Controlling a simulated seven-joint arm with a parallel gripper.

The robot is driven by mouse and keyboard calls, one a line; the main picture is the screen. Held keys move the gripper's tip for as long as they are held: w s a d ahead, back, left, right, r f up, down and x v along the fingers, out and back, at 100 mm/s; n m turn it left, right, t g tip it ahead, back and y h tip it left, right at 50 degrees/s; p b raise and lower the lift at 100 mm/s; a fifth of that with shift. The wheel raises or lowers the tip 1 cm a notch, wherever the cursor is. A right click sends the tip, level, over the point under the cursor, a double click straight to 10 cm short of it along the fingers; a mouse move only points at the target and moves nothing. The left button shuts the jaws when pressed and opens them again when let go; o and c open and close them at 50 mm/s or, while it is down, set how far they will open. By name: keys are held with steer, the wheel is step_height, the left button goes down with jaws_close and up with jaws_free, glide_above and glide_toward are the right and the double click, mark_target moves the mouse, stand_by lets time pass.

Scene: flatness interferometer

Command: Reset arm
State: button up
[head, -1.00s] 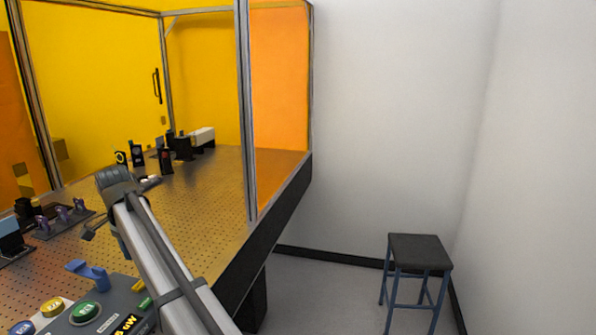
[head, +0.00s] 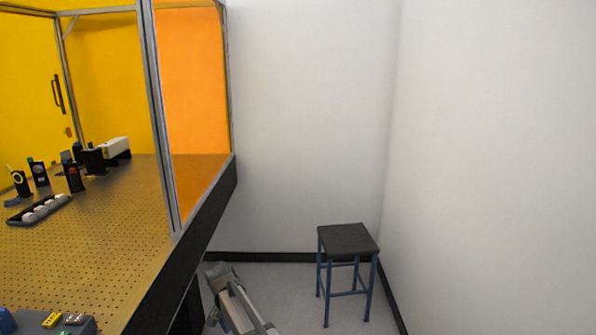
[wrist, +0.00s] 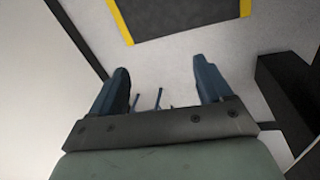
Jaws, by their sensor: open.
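My gripper (wrist: 163,88) shows in the wrist view with its two dark blue fingers spread wide apart and nothing between them. In the head view my arm (head: 238,305) is low, beyond the right edge of the optical table (head: 90,225), over the floor. The fingertips cannot be made out in the head view.
A stool (head: 347,240) with a dark seat and blue legs stands on the floor to the right of my arm. Optics mounts (head: 73,178) and a tray of pale round parts (head: 40,209) are on the table. A metal frame post (head: 158,115) rises at its edge.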

steer(key=s+d+f+n+g, duration=0.1)
steer(key=s+d+f+g, duration=0.1)
steer(key=s+d+f, duration=0.8)
steer(key=s+d+f+g, duration=0.1)
steer(key=s+d+f, duration=0.5)
steer(key=d+f, duration=0.7)
steer(key=s+d+f+g, duration=0.1)
steer(key=s+d+f, duration=0.2)
steer(key=s, duration=0.6)
steer(key=s+d+f+g+y, duration=0.1)
steer(key=s+d+f, duration=0.2)
steer(key=s, duration=0.7)
steer(key=s+d+f+g+y, duration=0.1)
steer(key=s+d+f, duration=0.3)
steer(key=s, duration=0.6)
steer(key=d, duration=0.2)
steer(key=shift+d+n+g, duration=0.3)
steer(key=shift+d+g, duration=0.1)
steer(key=shift+r, duration=0.1)
steer(key=shift+c, duration=0.4)
